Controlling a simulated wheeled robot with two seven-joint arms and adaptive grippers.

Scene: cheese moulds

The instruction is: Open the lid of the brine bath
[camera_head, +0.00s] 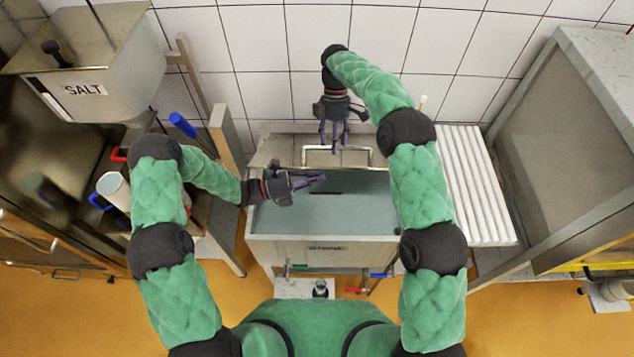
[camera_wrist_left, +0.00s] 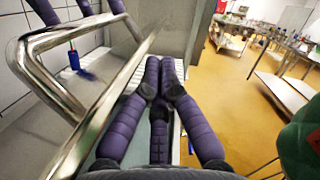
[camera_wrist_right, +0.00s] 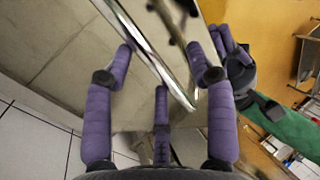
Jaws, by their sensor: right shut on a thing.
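The brine bath (camera_head: 262,222) stands in the middle of the head view, and its bluish inside shows. Its lid (camera_head: 290,169) appears raised at the back, seen nearly edge-on. The metal lid handle (camera_head: 371,156) faces the wall; it also shows large in the left wrist view (camera_wrist_left: 45,78). My right gripper (camera_head: 335,148) is at the handle from behind, shut on it; the bar passes between its fingers in the right wrist view. My left gripper (camera_head: 318,179) is over the bath on the front side of the lid, its fingertips together and empty.
A salt bin (camera_head: 115,75) and a white cup (camera_head: 113,188) are at the left. A white ribbed surface (camera_head: 470,185) lies right of the bath, beside a grey cabinet (camera_head: 560,140). The tiled wall (camera_head: 250,45) is close behind. Coloured valve handles (camera_head: 355,290) sit at the bath's front.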

